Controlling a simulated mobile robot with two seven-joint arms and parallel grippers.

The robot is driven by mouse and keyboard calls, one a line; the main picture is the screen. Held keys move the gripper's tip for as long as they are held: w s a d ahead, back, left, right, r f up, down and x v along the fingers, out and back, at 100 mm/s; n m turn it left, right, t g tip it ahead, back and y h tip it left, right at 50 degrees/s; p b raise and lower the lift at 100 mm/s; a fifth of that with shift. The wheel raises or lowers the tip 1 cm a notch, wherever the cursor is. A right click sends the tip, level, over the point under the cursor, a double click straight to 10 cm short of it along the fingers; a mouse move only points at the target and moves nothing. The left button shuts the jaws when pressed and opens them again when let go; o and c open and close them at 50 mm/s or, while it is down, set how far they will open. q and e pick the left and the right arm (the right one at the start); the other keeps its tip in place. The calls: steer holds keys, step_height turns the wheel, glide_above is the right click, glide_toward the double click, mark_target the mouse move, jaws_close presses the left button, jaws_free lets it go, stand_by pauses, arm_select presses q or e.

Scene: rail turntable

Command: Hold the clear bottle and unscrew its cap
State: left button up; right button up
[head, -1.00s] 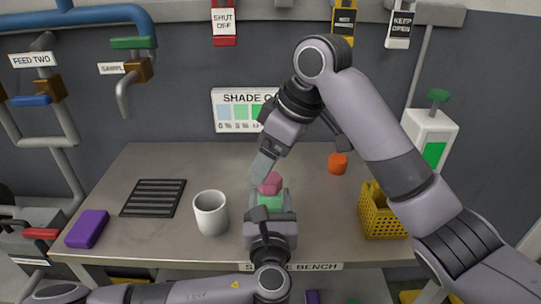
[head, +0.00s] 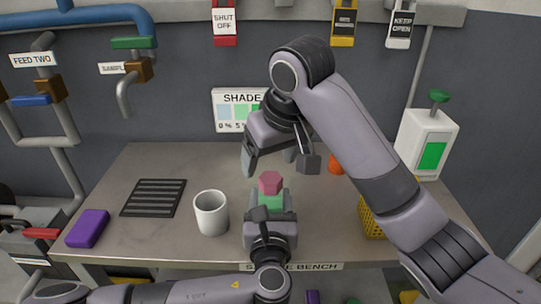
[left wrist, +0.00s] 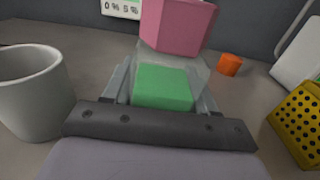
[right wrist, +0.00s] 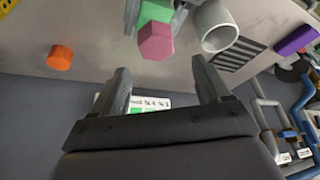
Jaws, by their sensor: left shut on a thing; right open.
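The clear bottle (left wrist: 190,67) with green contents (left wrist: 163,88) stands upright in my left gripper (head: 269,205), which is shut on its body. A pink faceted cap (head: 270,182) sits on top of the bottle; it also shows in the left wrist view (left wrist: 178,22) and the right wrist view (right wrist: 156,41). My right gripper (head: 281,164) is open and empty, above and behind the cap and apart from it. In the right wrist view, the cap lies beyond the two spread fingers. The left gripper hides the bottle's lower part in the head view.
A grey mug (head: 211,213) stands close left of the bottle. A black grille (head: 153,198) and a purple block (head: 87,228) lie farther left. An orange cylinder (head: 335,163) and a yellow basket (head: 371,218) are on the right, partly behind my right arm.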

mark_target(270, 177)
steer(key=shift+f, duration=0.15)
steer(key=shift+f, duration=1.9)
steer(key=shift+c, duration=0.3)
steer(key=c, duration=1.2)
steer(key=n+y, duration=0.1)
steer(key=n, duration=0.2)
steer(key=n+g, duration=0.1)
steer(key=n, duration=0.2)
steer(key=shift+g+y, duration=0.3)
steer(key=shift+y, duration=0.1)
steer(key=n+g, duration=0.2)
steer(key=n, duration=0.4)
steer(key=shift+w, duration=0.1)
